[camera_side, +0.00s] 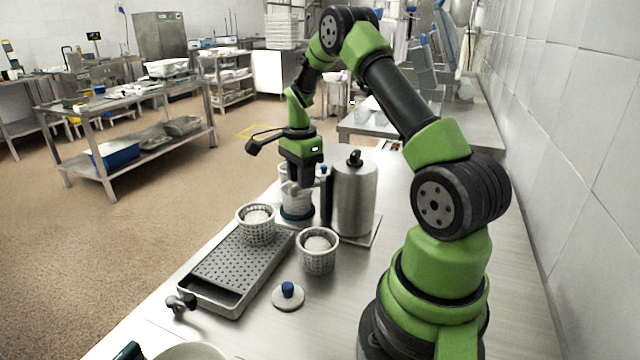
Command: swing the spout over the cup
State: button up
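My gripper (300,178) points down at the back of the steel counter, just left of a tall steel cylinder (354,205) with a black knob on top. Below it is a pale, partly clear cup-like vessel (297,203) on a dark teal base. A small grey piece shows at the fingers; I cannot tell whether it is the spout or whether the fingers touch it. The finger gap is too small to make out. No spout is clearly identifiable over the vessel.
One perforated basket (257,230) stands at the back of a perforated drip tray (215,270); another basket (318,262) stands right of the tray. A blue-knobbed lid (288,300) lies in front. A small grey tap-like fitting (180,303) sits at the tray's near left corner.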

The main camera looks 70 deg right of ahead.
jog(key=shift+w+d, duration=0.1)
jog(key=shift+d, duration=0.05)
jog(key=shift+w+d, duration=0.35)
jog(key=shift+d, duration=0.2)
jog(key=shift+f, duration=0.1)
jog(key=shift+o, duration=0.2)
jog(key=shift+d, duration=0.85)
jog(key=o, duration=0.3)
jog(key=shift+o, duration=0.2)
